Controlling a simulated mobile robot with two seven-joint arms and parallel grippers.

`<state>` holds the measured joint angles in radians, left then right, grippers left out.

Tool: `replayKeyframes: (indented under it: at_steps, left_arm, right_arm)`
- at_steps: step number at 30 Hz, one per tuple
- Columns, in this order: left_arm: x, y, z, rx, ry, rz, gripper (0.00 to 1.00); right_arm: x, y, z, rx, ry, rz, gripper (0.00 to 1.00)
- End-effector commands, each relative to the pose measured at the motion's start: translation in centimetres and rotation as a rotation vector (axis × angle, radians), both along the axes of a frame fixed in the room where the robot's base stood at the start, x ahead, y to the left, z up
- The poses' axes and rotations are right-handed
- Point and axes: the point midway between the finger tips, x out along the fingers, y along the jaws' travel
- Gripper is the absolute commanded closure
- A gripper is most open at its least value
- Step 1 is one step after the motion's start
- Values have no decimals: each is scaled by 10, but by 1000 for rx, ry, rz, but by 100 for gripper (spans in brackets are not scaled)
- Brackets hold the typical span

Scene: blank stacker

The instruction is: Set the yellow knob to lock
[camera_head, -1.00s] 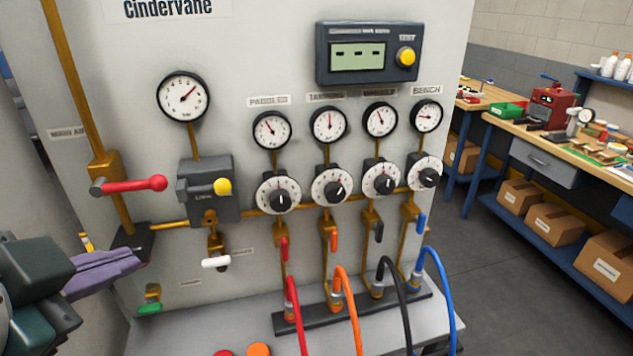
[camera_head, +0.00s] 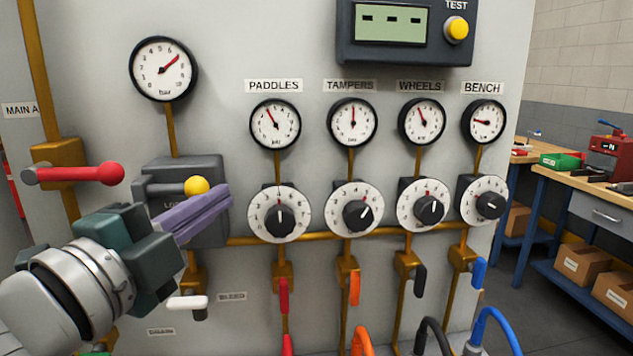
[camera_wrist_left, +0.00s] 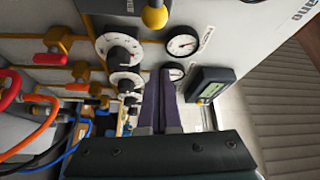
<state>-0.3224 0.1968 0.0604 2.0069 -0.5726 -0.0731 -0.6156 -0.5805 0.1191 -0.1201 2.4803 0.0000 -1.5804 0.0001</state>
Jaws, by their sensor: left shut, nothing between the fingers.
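The yellow knob (camera_head: 197,186) sits on the front of a dark grey box, in the left half of the head view. The box's label is mostly covered by my fingers. The knob also shows at the top of the left wrist view (camera_wrist_left: 155,16). My left gripper (camera_head: 224,194) is shut and empty, with its purple fingers in front of the grey box (camera_head: 190,164). The fingers pass just below and right of the knob in the picture; I cannot tell the exact depth gap. In the wrist view the fingertips (camera_wrist_left: 160,76) point towards the panel, apart from the knob.
A red lever (camera_head: 97,173) is left of the box and a white handle (camera_head: 188,302) below it. Several black dials (camera_head: 280,215) with gauges above stand to the right. Coloured valve levers and hoses hang below them. A display (camera_head: 403,30) is at the top right.

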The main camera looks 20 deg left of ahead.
Motion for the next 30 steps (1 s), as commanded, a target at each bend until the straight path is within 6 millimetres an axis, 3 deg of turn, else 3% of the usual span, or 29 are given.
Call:
replayKeyframes:
  at_steps: [7,15,30]
  left_arm:
    - [51,1,6,-1,-2,0,100]
    - [35,33,-4,-1,3,0,100]
    - [31,41,-6,-1,2,1,100]
  right_arm:
    - [0,1,10,2,0,-2,50]
    - [0,1,18,2,0,-1,50]
    - [0,0,18,0,0,0,50]
